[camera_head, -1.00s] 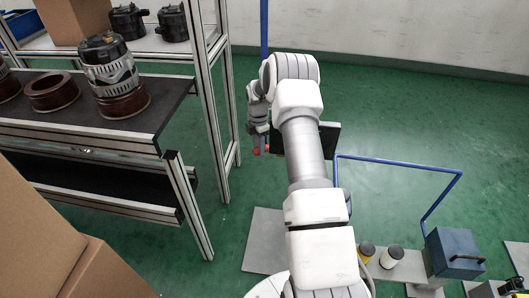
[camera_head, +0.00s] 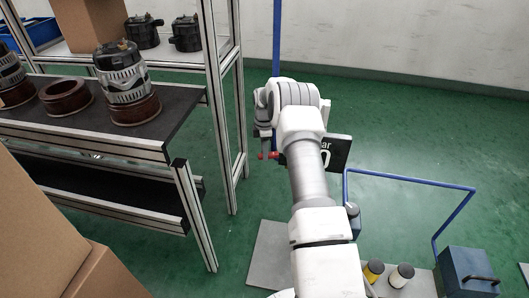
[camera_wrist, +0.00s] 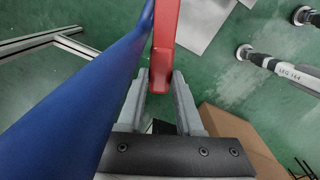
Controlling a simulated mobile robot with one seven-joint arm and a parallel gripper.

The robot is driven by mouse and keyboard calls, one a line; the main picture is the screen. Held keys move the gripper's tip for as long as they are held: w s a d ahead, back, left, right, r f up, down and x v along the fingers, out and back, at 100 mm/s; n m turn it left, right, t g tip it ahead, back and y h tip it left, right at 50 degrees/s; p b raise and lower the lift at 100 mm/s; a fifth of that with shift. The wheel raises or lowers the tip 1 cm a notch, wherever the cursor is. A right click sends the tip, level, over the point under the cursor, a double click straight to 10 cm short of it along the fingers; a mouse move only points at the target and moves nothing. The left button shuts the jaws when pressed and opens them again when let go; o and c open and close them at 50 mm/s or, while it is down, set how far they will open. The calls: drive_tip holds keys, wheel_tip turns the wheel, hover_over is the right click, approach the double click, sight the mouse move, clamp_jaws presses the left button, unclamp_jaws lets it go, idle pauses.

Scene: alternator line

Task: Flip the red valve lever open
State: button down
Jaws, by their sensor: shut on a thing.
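The red valve lever (camera_wrist: 163,45) runs down from the top of the wrist view, and its end lies between my two fingers. My gripper (camera_wrist: 160,80) is shut on this lever end. The blue pipe (camera_wrist: 105,95) passes close along the left of my gripper. In the head view the pipe is an upright blue post (camera_head: 277,45) behind my wrist. Small red parts (camera_head: 268,156) show there just below my gripper (camera_head: 265,146). My arm hides the valve body, and I cannot tell the lever's angle from the pipe.
A metal shelf frame (camera_head: 228,120) and a black workbench (camera_head: 165,115) with alternators are at left. Cardboard boxes (camera_head: 40,225) fill the lower left. A low blue rail (camera_head: 410,180) and blue box (camera_head: 468,268) stand at right.

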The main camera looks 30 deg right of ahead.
drive_tip(key=c, duration=0.6)
unclamp_jaws()
drive_tip(key=shift+o, duration=0.2)
wheel_tip(320, 180, up, 17)
drive_tip(key=p, duration=0.5)
drive_tip(key=shift+r, duration=0.2)
